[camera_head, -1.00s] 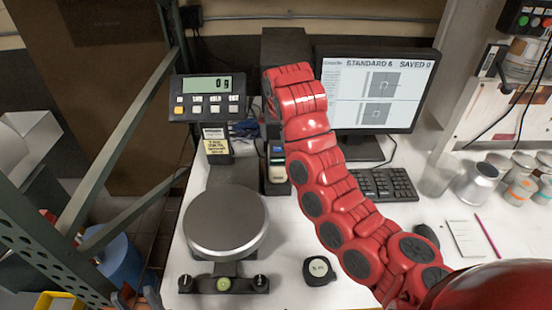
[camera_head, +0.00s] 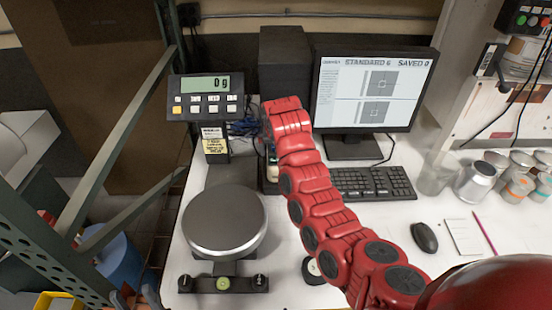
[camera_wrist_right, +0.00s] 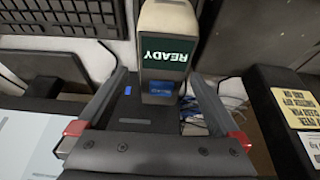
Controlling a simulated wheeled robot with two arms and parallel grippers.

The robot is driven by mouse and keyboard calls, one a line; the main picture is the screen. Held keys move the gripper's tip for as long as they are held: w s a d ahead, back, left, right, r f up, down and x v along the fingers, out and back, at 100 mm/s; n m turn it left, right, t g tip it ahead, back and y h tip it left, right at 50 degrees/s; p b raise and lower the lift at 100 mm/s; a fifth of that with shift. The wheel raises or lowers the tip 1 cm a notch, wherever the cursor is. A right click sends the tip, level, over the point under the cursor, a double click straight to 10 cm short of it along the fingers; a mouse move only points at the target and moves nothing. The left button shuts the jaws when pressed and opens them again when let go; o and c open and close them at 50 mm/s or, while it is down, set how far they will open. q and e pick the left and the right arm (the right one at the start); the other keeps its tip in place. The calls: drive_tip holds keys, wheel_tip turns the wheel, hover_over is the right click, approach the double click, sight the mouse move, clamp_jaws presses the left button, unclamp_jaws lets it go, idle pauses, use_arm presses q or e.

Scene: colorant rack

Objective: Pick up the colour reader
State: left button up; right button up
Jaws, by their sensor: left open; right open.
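The colour reader (camera_wrist_right: 167,45) is a beige upright device with a dark screen reading READY, upside down in the right wrist view. In the head view only a sliver of the reader (camera_head: 272,150) shows beside my red right arm. My right gripper (camera_wrist_right: 160,76) is open, its two fingers on either side of the reader's lower front, with gaps visible. Whether they reach around its body is unclear. The right gripper is hidden behind its arm in the head view. My left gripper (camera_head: 134,297) is at the bottom left edge, open and away from the reader.
A scale with a round plate (camera_head: 225,220) and a display (camera_head: 206,97) stands left of the reader. A monitor (camera_head: 370,90), keyboard (camera_head: 374,183) and mouse (camera_head: 424,237) are to the right. A round black-and-white object (camera_head: 312,270) is partly behind my arm. Cans (camera_head: 476,181) stand far right.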

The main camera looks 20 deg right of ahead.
drive_tip(key=p+x, duration=0.2)
drive_tip(key=x, duration=0.1)
drive_tip(key=shift+w, duration=0.35)
drive_tip(key=shift+w+f, duration=0.15)
drive_tip(key=shift+f, duration=0.3)
clamp_jaws()
